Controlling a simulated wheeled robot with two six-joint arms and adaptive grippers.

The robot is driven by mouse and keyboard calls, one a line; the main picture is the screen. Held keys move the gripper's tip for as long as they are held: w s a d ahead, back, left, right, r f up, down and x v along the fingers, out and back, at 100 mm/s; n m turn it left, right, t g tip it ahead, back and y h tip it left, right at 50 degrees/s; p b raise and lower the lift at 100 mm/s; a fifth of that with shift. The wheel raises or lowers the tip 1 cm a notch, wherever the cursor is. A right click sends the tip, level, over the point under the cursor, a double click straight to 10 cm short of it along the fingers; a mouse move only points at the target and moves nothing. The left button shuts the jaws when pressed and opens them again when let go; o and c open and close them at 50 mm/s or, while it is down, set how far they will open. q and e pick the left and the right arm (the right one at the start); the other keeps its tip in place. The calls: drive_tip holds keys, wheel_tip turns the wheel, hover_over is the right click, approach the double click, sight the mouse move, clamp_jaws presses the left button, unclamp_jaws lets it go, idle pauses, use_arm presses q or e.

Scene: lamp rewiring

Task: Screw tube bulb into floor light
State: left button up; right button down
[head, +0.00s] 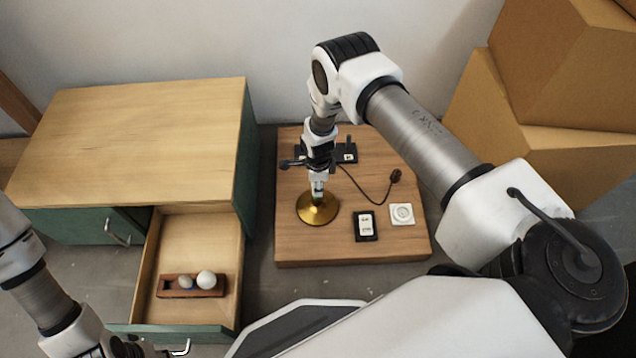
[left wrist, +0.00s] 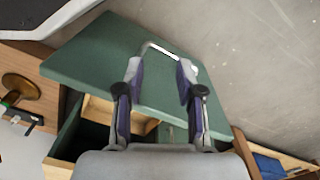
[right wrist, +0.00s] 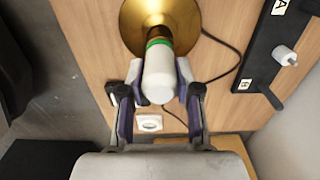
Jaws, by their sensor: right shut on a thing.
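The floor light (head: 317,209) is a round brass base on the wooden board. It also shows at the top of the right wrist view (right wrist: 188,14). The tube bulb (right wrist: 158,78) is white, with a green band where it meets the brass. My right gripper (head: 318,172) is shut on the bulb, which stands upright over the middle of the base. How far the bulb sits in the socket is hidden. My left gripper (left wrist: 161,72) is open and empty, its fingers near the metal handle (left wrist: 168,54) of the open drawer.
The wooden board (head: 290,250) also bears a black card (head: 366,226), a white square socket (head: 402,214), a black switch strip (head: 345,153) and a dark cord. The open drawer (head: 215,240) of the green cabinet holds a brown tray with round bulbs. Cardboard boxes (head: 560,60) stand right.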

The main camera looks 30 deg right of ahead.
drive_tip(key=c, duration=0.7)
unclamp_jaws()
